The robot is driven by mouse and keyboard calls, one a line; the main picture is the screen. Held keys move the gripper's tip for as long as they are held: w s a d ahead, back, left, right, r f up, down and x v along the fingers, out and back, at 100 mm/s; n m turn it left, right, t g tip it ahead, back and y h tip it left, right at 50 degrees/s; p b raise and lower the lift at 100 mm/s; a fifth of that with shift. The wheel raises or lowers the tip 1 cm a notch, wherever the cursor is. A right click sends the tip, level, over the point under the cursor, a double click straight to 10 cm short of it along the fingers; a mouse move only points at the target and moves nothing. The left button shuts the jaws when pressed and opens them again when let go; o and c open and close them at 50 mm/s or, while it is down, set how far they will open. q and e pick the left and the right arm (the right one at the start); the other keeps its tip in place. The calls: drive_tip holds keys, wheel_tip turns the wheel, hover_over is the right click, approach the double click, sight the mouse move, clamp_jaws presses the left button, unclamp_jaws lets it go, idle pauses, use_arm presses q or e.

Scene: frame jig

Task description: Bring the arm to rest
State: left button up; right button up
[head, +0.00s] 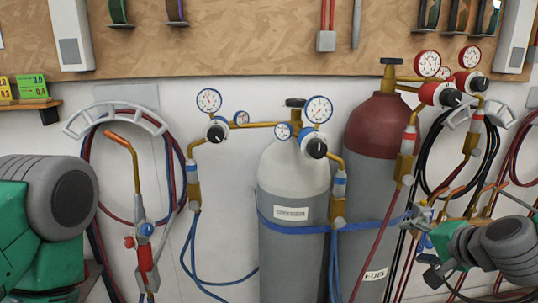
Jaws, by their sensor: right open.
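My right arm (505,248) comes in from the right edge, low in the head view. Its gripper (421,222) is open, pointing left in front of the hoses beside the red-topped cylinder, and I see nothing held in it. Whether it touches the hoses I cannot tell. My left arm (62,197) shows at the left edge as a green link with a dark grey joint. The left gripper is out of the frame.
A white-topped gas cylinder (293,185) and a red-topped fuel cylinder (378,130) stand against the wall with gauges and a blue strap. A torch (128,165) and looped hoses hang at left. A wooden board (240,40) spans the top.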

drive_tip(key=s+a+f+n+g, duration=0.25)
drive_tip(key=s+f, duration=0.35)
drive_tip(key=f, duration=0.3)
drive_tip(key=s+a+f+n+g, duration=0.1)
drive_tip(key=s+f+n+g, duration=0.15)
drive_tip(key=s+f, duration=0.45)
drive_tip(key=s+f+n+g+h, duration=0.1)
drive_tip(key=s+f+n+g, duration=0.1)
drive_tip(key=s+f, duration=0.4)
drive_tip(key=s+f+n+g+h, duration=0.1)
drive_tip(key=s+f+n+g, duration=0.2)
drive_tip(key=s, duration=1.1)
wheel_tip(320, 180, down, 3)
drive_tip(key=n, duration=0.2)
drive_tip(key=shift+s+a+f+n, duration=0.15)
drive_tip(key=shift+a+n, duration=0.1)
drive_tip(key=shift+n, duration=0.05)
